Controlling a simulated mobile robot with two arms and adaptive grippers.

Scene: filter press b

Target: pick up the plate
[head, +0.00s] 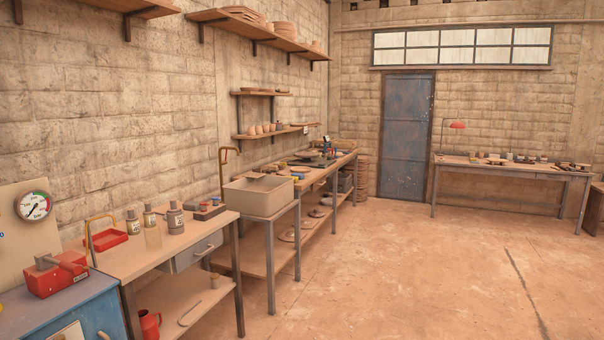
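Several round, plate-like things are in the head view, and I cannot tell which one is the plate. One flat disc (293,235) lies on the low shelf under the long bench. A smaller disc (317,212) lies farther back on that shelf. A stack of pale round pieces (278,29) stands on the high wall shelf. Small flat pieces (496,160) lie on the far table. Neither of my grippers shows in the head view.
A near table (150,262) with bottles (175,220) and a red tray (108,239) stands at left. A pale basin (262,197) stands beyond it. A red machine (55,276) sits on a blue cabinet (62,310). The floor (400,260) at centre and right is clear.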

